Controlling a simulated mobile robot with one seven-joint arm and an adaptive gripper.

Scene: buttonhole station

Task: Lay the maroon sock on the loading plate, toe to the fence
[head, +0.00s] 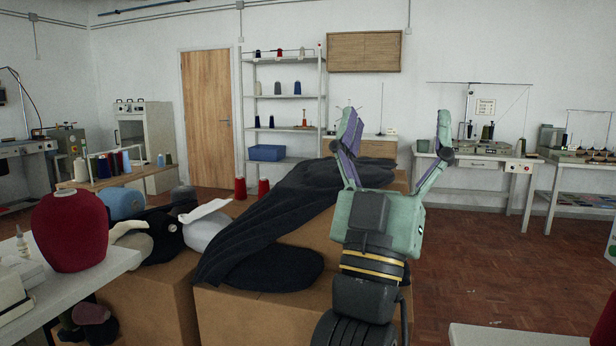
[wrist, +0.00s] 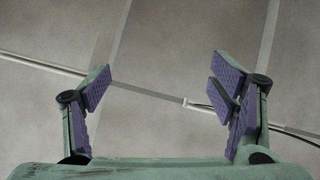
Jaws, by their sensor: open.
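My gripper (head: 397,128) is raised and open in the head view, with its purple-padded fingers pointing up and nothing between them. The open fingers also show in the wrist view (wrist: 160,86), against a pale grey panelled surface with a thin conduit. I cannot make out the maroon sock in either view. A small dark maroon item (head: 91,313) shows low at the left, below the white table edge, but I cannot tell what it is. I cannot make out the loading plate or its fence.
Cardboard boxes (head: 160,300) stand left of my arm, heaped with black cloth (head: 285,205). A large maroon yarn cone (head: 72,232) stands on a white table (head: 75,287) at the left. Shelves (head: 284,97) and machine benches line the back wall. Brown floor (head: 480,260) is open to the right.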

